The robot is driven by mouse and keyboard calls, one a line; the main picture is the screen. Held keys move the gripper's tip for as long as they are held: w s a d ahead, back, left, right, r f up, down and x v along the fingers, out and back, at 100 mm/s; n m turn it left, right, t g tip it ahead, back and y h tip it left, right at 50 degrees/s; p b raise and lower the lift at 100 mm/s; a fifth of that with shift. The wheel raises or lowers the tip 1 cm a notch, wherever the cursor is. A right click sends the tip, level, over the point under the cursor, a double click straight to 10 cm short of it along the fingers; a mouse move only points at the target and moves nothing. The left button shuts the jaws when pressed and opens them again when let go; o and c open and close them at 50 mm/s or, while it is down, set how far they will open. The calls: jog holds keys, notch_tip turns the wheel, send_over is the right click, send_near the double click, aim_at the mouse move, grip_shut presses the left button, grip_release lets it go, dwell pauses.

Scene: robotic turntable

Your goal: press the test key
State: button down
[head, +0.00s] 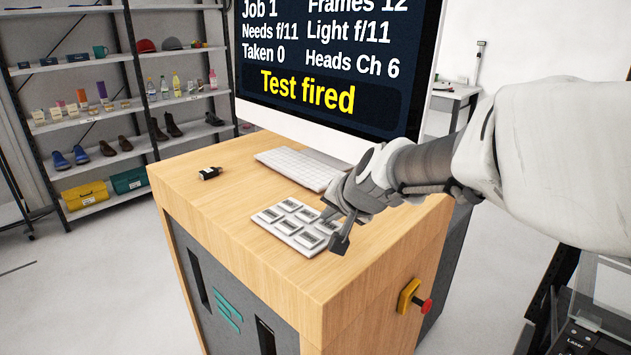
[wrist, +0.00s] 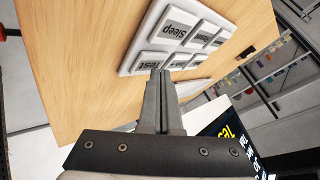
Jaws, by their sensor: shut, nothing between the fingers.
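The keypad (head: 266,219) is a pale plate with several grey-faced keys on the wooden desk top. The test key (wrist: 147,61), labelled "Test", sits at the near corner of the keypad there. My gripper (head: 326,214) is over the right part of the keypad. In the wrist view my gripper (wrist: 161,74) is shut and empty, its fingertips right beside the Test label. I cannot tell whether they touch the key. The monitor (head: 330,75) reads "Test fired" in yellow.
A white keyboard (head: 297,169) lies behind the keypad, below the monitor. A small black object (head: 209,173) lies on the left of the desk top (head: 215,205). A red button on a yellow mount (head: 413,298) is on the desk's side. Shelves (head: 105,60) stand behind left.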

aim_at(330, 229)
jog(key=shift+r, duration=0.4)
notch_tip(330, 229, up, 5)
jog(key=p, duration=0.4)
jog(key=shift+p, duration=0.3)
dwell(0.3)
